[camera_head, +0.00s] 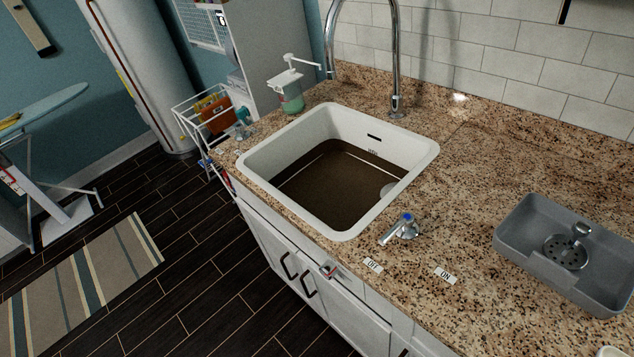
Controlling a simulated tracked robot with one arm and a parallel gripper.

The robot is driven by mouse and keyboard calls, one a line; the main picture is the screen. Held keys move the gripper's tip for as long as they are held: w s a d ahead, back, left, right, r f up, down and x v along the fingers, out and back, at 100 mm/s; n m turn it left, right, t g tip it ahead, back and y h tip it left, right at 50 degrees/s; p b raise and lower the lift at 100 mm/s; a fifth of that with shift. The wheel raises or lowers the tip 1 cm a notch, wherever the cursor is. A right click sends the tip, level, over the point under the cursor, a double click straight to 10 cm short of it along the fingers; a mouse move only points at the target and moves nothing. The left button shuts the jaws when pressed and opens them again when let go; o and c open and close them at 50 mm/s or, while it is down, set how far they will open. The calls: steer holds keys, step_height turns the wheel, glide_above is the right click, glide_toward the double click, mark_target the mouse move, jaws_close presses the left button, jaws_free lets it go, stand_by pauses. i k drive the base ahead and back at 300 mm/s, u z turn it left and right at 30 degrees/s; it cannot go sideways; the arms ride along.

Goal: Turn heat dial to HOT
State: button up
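No dial marked HOT can be made out in this view. A small knob-like part with red on it (328,270) sticks out at the front edge of the cabinet below the sink; I cannot tell what it is. A chrome tap handle with a blue top (405,228) stands on the counter right of the sink, near the OFF label (373,265) and the ON label (445,276). A tall white cylinder (150,65), possibly a water heater, stands at the upper left, its lower front showing no clear dial. My gripper is not in view.
The white sink (424,160) holds brown water under a chrome faucet (397,60). A soap dispenser (291,95) stands behind it. A grey tray (520,222) holds a metal strainer on the right. A wire rack (185,125), ironing board (45,110) and striped rug (85,285) are left; dark floor between is clear.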

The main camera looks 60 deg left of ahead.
mark_target(328, 268)
steer(key=u, duration=0.55)
steer(key=k, duration=0.6)
steer(key=u, duration=0.5)
steer(key=i, duration=0.5)
steer(key=z, duration=0.05)
